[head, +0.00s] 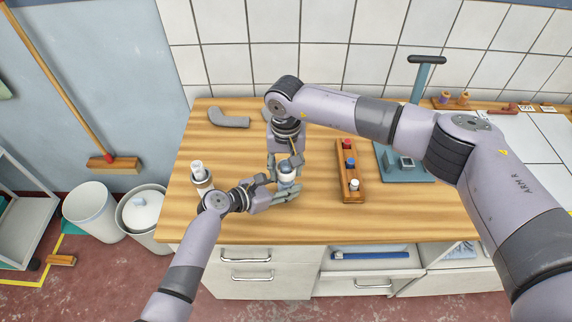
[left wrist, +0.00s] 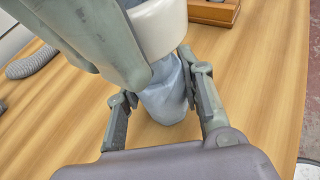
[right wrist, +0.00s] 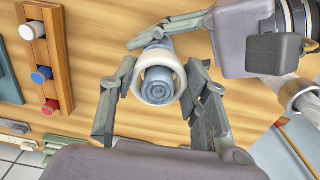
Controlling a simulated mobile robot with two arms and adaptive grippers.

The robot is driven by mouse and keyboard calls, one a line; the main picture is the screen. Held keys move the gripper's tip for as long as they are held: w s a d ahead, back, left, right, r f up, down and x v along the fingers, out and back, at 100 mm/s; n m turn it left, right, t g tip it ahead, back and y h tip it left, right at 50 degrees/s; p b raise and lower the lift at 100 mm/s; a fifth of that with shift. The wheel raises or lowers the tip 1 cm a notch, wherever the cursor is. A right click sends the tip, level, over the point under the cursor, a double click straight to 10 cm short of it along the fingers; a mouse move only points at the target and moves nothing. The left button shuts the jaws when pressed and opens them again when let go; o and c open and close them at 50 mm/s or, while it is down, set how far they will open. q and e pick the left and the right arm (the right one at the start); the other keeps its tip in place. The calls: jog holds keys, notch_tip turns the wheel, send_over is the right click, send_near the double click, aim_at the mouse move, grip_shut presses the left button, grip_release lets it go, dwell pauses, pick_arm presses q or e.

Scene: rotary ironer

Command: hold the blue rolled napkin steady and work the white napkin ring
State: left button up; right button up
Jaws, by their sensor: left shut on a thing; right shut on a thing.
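The blue rolled napkin (left wrist: 163,98) stands upright on the wooden table, and its spiral end (right wrist: 158,80) faces the right wrist camera. The white napkin ring (right wrist: 157,101) is around the napkin near its top; it also shows in the left wrist view (left wrist: 160,32). My left gripper (left wrist: 164,84) is shut on the napkin below the ring. My right gripper (right wrist: 160,72) is shut on the ring, one finger on each side. In the head view both grippers meet at the napkin (head: 287,168), and the fingers partly hide it.
A wooden rack (head: 348,172) with red, blue and white pieces stands to the right. A teal press (head: 405,165) is beyond it. A grey bent tube (head: 228,119) lies at the back left, and a white-topped item (head: 198,172) stands at left. The table front is clear.

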jog(key=o, duration=1)
jog(key=shift+o, duration=0.5)
jog(key=o, duration=0.5)
jog(key=shift+c, duration=0.2)
jog(key=shift+r, duration=0.1)
notch_tip(320, 180, up, 11)
dwell(0.6)
